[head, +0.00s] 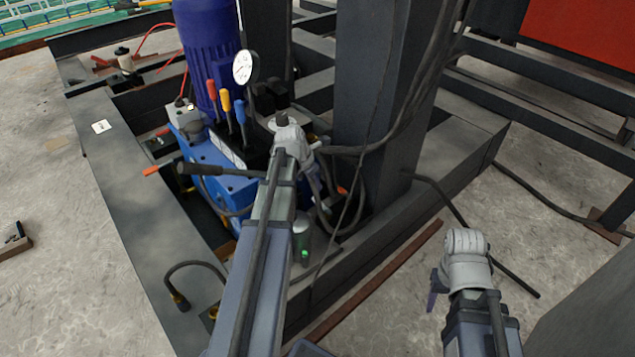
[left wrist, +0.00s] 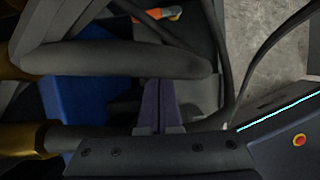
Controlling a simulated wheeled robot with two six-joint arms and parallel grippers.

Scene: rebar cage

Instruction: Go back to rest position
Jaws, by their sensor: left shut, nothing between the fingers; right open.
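My left gripper (left wrist: 159,84) shows in the left wrist view with its two dark purple fingers pressed together and nothing between them. In the head view my left arm reaches forward over the blue hydraulic unit, among its hoses, and its fingertips are mostly hidden behind the wrist. My right gripper (head: 434,290) is at the lower right in the head view, pointing down beside the dark steel frame. It is open and empty; only part of its fingers shows. The hydraulic unit (head: 213,152) has a purple-blue motor, a round gauge (head: 245,67) and red, yellow and blue levers.
A dark steel column (head: 372,90) stands right of my left wrist. Thick black hoses (left wrist: 125,60) pass close to the left fingers. The steel frame (head: 130,190) surrounds the unit. A rust-coloured bar (head: 385,270) lies on the floor. Concrete (head: 60,290) is mostly clear at left.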

